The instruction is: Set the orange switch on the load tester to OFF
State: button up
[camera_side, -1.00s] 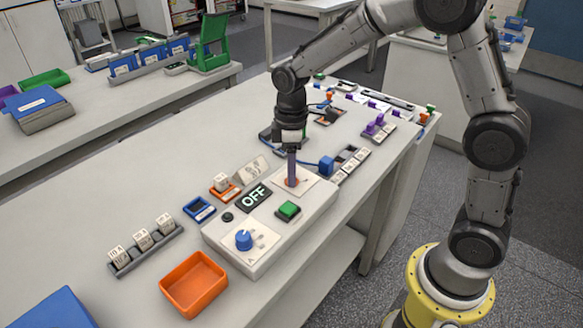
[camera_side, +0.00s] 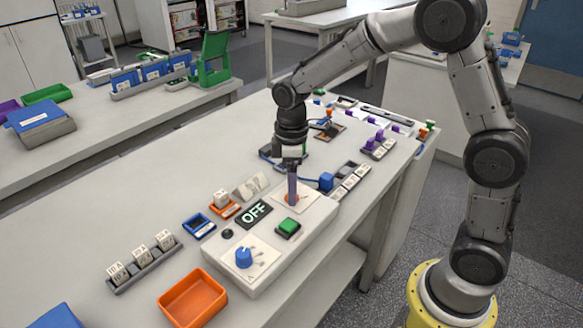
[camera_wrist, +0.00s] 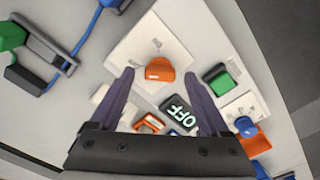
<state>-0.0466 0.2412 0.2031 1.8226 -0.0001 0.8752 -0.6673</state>
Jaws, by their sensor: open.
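The load tester (camera_side: 266,259) is a pale box on the bench with a display (camera_side: 253,214) that reads OFF. Its orange switch (camera_wrist: 160,69) sits on a white plate in the wrist view. In the side view only a little orange shows around my fingertips. My gripper (camera_side: 292,198) points down over the switch plate. In the wrist view my gripper (camera_wrist: 162,77) is open, with one finger on each side of the switch and a gap to each. How far the fingertips are above the plate is hard to tell.
The tester also carries a green button (camera_side: 288,227) and a blue knob (camera_side: 243,258). An orange tray (camera_side: 192,299) stands in front.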

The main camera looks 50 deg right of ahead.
notch_tip(320, 180, up, 14)
jog(key=shift+f, duration=0.2)
dwell(0.4)
jog(key=s+d+r+m+t, duration=0.15)
jog(key=s+r+t, duration=0.35)
jog(key=s, duration=0.9)
jog(key=s+f+m, duration=0.6)
jog(key=s, duration=0.2)
jog(key=shift+s+d+f+m+t, duration=0.15)
jog(key=shift+s+f+m+t, duration=0.05)
jog(key=shift+s+m+t, duration=0.15)
